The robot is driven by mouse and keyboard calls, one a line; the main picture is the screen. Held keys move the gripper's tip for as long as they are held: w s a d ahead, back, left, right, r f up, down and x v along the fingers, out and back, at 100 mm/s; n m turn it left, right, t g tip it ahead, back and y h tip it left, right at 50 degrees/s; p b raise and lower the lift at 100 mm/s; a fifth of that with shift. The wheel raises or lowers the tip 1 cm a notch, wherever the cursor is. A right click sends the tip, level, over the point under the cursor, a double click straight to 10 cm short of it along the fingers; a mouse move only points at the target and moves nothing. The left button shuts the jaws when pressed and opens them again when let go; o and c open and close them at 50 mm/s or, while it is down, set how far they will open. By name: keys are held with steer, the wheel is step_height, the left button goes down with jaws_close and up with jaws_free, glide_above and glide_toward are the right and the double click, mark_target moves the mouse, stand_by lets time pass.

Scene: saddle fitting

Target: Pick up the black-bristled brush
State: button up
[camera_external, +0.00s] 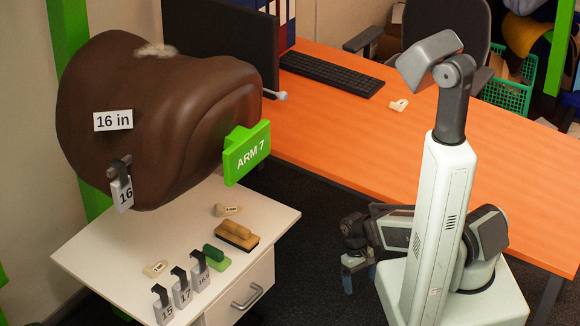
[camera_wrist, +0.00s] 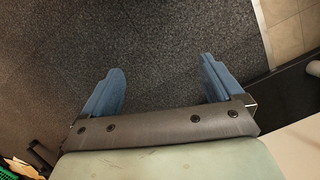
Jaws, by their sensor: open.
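The black-bristled brush (camera_external: 237,236) has a tan wooden body with a handle on top and a dark bristle edge underneath. It lies on the white cabinet top, near its right front edge. My gripper (camera_external: 358,272) is low beside my base, to the right of the cabinet and well apart from the brush. In the wrist view my gripper (camera_wrist: 160,88) shows two blue fingers spread wide with nothing between them, over dark carpet. The brush is not in the wrist view.
A green block (camera_external: 215,258) lies beside the brush, with several tagged black hooks (camera_external: 181,287) in front. The orange desk (camera_external: 440,110) stands behind my arm.

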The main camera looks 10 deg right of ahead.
steer(key=w+a+r+n+t, duration=0.1)
steer(key=w+a+r, duration=0.2)
steer(key=a, duration=0.3)
steer(key=w+a+r+n+t+y, duration=0.1)
steer(key=w+a+r, duration=0.25)
steer(key=a, duration=0.25)
steer(key=w+a+r+n+t, duration=0.1)
steer(key=w+a+r, duration=0.1)
steer(key=a+r, duration=0.3)
step_height(320, 180, up, 12)
steer(key=f+n+t+y, duration=0.1)
glide_above(238, 226)
steer(key=s+d, duration=0.2)
steer(key=d, duration=0.1)
steer(key=shift+s+a+r, duration=0.1)
steer(key=shift+a+r, duration=0.15)
steer(key=w+a+r, duration=0.1)
steer(key=a+r+g, duration=0.1)
steer(key=shift+w+a+r+h, duration=0.1)
steer(key=shift+w+r+h, duration=0.2)
steer(key=shift+w+h, duration=0.1)
steer(key=shift+w+a+f, duration=0.1)
steer(key=shift+f, duration=3.1)
steer(key=shift+a+f, duration=0.1)
steer(key=shift+f, duration=3.1)
steer(key=c, duration=1.2)
